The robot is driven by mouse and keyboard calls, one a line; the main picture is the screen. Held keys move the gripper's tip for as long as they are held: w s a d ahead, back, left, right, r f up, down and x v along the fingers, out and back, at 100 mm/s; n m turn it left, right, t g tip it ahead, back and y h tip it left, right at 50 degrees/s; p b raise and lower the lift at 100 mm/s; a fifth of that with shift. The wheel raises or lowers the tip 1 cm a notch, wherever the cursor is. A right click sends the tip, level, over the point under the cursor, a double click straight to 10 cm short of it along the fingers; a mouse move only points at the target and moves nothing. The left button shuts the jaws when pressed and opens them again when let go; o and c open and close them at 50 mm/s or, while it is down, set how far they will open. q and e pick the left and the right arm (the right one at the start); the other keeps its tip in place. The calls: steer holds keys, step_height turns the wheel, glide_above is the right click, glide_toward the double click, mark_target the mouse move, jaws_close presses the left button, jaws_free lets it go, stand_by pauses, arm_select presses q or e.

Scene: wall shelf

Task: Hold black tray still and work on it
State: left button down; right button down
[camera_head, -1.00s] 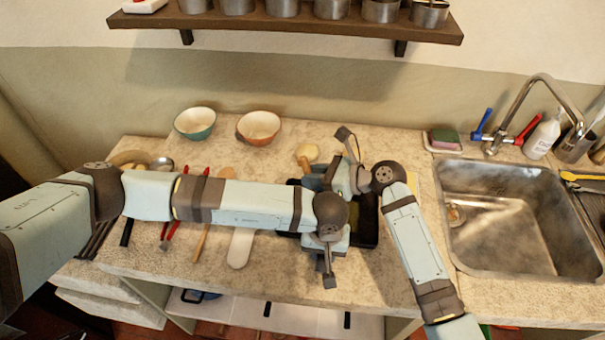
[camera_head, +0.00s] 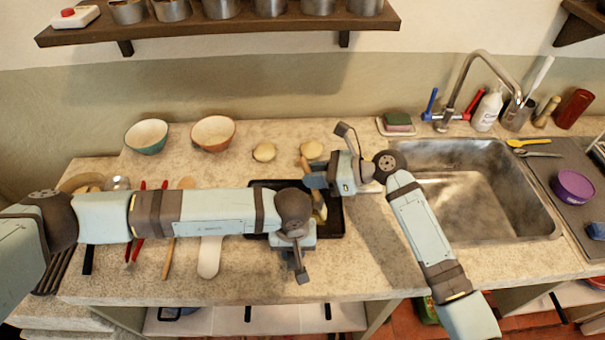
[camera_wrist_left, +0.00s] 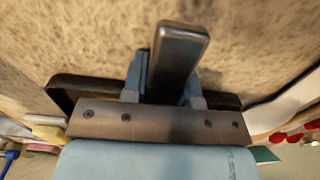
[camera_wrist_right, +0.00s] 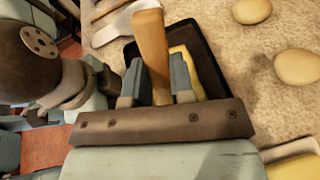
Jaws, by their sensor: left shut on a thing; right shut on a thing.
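The black tray (camera_head: 335,232) lies on the counter, partly hidden by my left arm. A yellow block (camera_wrist_right: 188,65) lies in the tray in the right wrist view. My right gripper (camera_head: 316,181) is shut on a wooden handle (camera_wrist_right: 150,45) and holds it above the tray. The lower end of this tool is hidden by the gripper in the right wrist view.
Two round, pale, bun-like things (camera_head: 264,152) lie behind the tray. Two bowls (camera_head: 146,136) stand at the back left. Wooden and red-handled utensils (camera_head: 208,258) lie left of the tray. The sink (camera_head: 470,200) is on the right. A shelf (camera_head: 215,28) hangs above.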

steer(key=shift+w+a, duration=0.95)
steer(key=shift+a, duration=6.55)
steer(key=shift+w+d, duration=1.05)
steer(key=shift+d, duration=6.6)
steer(key=shift+a, duration=7.7)
step_height(320, 180, up, 8)
steer(key=shift+w, duration=0.3)
